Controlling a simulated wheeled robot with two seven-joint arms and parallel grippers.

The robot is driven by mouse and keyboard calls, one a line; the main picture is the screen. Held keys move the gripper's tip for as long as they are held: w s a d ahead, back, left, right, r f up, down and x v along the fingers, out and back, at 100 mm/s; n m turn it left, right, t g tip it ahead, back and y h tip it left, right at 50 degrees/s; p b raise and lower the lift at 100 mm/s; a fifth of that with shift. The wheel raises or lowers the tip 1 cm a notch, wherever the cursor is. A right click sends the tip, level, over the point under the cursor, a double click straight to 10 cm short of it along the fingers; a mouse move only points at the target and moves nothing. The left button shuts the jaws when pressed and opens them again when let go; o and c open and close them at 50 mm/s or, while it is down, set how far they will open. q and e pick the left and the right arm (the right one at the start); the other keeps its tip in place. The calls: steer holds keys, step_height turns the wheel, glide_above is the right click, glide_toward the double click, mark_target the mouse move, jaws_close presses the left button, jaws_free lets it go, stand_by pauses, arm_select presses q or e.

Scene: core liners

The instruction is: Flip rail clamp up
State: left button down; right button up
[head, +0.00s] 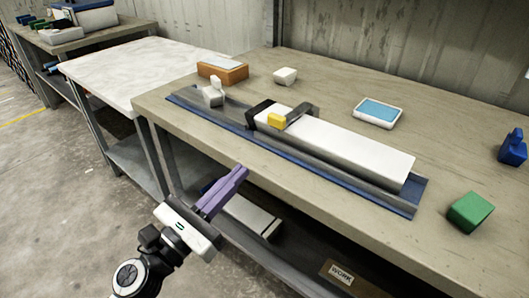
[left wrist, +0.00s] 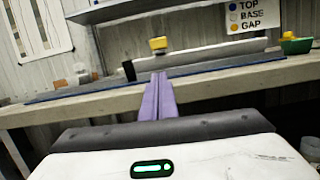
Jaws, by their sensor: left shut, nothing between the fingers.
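A grey rail (head: 335,175) lies on a blue mat (head: 400,207) on the workbench, with a long white bar (head: 350,147) in it. A clamp with a yellow block (head: 276,120) and a dark grey arm (head: 299,112) sits across the bar, beside a black block (head: 258,109). The yellow block (left wrist: 158,44) shows above the rail in the left wrist view. My left gripper (head: 241,170), with purple fingers, is shut and empty. It is in front of the bench edge, apart from the clamp. It also shows in the left wrist view (left wrist: 160,77). My right gripper is out of view.
A light grey piece (head: 213,93) stands at the rail's left end. Behind the rail are an orange box (head: 222,73), a small white block (head: 285,76) and a blue-topped tray (head: 378,112). A green block (head: 470,211) and blue object (head: 513,147) are at right.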

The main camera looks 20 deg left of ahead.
arm_select(q)
steer(key=shift+a+r, duration=0.1)
steer(key=shift+r, duration=0.2)
steer(key=shift+w, duration=0.1)
steer(key=p+x, duration=0.3)
steer(key=x, duration=0.5)
steer(key=shift+w+r, duration=0.2)
steer(key=shift+w, duration=0.15)
steer(key=shift+w+d, duration=0.4)
steer(key=shift+w, duration=0.05)
steer(key=shift+r, duration=0.1)
